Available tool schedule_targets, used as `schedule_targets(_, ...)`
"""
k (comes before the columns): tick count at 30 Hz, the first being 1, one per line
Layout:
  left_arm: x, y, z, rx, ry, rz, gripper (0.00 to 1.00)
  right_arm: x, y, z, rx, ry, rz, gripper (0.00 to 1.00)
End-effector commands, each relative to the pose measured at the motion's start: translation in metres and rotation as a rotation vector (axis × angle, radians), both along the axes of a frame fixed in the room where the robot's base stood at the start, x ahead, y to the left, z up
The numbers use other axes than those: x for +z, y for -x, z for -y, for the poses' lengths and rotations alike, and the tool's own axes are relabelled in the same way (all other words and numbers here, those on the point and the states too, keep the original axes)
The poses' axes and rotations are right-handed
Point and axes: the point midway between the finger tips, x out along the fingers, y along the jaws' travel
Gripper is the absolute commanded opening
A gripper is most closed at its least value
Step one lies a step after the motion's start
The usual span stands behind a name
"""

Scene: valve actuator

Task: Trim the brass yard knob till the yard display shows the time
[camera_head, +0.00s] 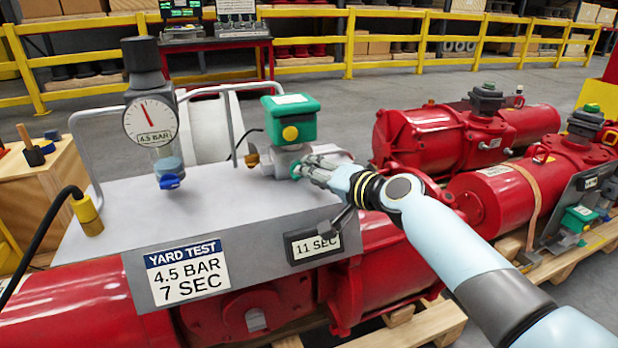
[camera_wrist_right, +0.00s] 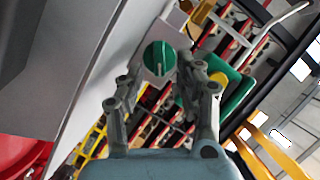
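A small brass fitting (camera_head: 251,157) sits on the block's other side, away from the gripper. The yard display (camera_head: 313,245) reads 11 SEC. The yard test plate (camera_head: 187,272) reads 4.5 BAR, 7 SEC. My left gripper is out of view.
A green box with a yellow button (camera_head: 290,120) tops the valve block. A pressure gauge (camera_head: 151,121) marked 4.5 BAR stands left. A metal rail (camera_head: 232,120) arches behind. Red actuators (camera_head: 435,140) lie to the right on pallets.

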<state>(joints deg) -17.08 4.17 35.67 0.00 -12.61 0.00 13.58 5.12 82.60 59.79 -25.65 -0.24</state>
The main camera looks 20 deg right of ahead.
Motion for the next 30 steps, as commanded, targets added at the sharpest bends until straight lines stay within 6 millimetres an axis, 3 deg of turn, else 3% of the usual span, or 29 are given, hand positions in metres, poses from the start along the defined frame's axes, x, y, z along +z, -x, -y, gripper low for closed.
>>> schedule_targets(6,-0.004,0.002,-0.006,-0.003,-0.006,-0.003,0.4,-0.005,-0.016,-0.006,0.0,0.0,-0.002,0.36)
schedule_targets(14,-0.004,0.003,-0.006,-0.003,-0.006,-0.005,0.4,-0.004,-0.016,-0.006,-0.001,0.0,-0.001,0.36)
schedule_targets(22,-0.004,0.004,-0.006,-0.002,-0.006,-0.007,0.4,-0.004,-0.016,-0.006,-0.001,0.0,-0.001,0.0)
schedule_targets(30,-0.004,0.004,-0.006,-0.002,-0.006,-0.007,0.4,-0.004,-0.016,-0.006,-0.001,0.005,-0.001,0.0)
